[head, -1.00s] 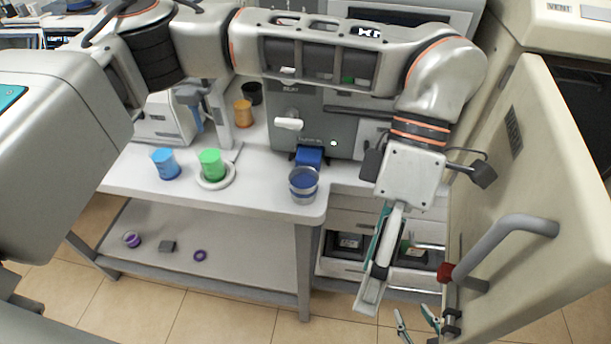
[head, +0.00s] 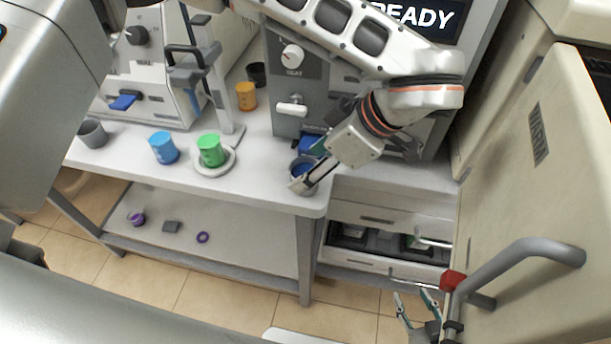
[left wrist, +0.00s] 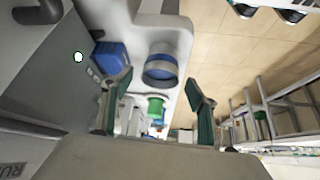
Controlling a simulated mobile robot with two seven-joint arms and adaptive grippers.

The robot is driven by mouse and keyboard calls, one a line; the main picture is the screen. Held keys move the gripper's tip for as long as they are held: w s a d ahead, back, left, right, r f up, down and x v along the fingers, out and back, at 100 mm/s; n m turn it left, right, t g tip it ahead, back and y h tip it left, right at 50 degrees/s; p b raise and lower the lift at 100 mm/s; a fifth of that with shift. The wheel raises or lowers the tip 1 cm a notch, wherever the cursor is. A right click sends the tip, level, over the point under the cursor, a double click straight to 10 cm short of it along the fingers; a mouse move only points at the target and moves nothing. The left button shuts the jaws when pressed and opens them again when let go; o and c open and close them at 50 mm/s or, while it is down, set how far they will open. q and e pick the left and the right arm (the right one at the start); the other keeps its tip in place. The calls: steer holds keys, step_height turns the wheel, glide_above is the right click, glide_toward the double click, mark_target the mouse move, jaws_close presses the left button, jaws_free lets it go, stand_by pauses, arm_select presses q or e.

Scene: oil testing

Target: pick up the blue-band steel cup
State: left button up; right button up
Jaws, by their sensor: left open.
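The steel cup with the blue band (head: 301,169) stands at the front right corner of the white bench, partly hidden by my left gripper (head: 306,180). My left gripper is open and empty, with its fingers close at the cup in the head view. In the left wrist view the cup (left wrist: 161,71) shows upright beyond the two spread fingers of my left gripper (left wrist: 158,103), roughly between them. I cannot tell whether a finger touches it. My right gripper (head: 417,306) is low by the door handle, its fingers apart and empty.
A blue block on the grey machine (head: 310,144) is right behind the cup. A green cup (head: 210,150) on a white dish and a blue cup (head: 163,147) stand to the left. A large open door (head: 530,190) with a grey handle is at right.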

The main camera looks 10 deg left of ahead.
arm_select(q)
steer(key=shift+x, duration=1.2)
steer(key=c, duration=1.3)
steer(key=shift+r, duration=0.15)
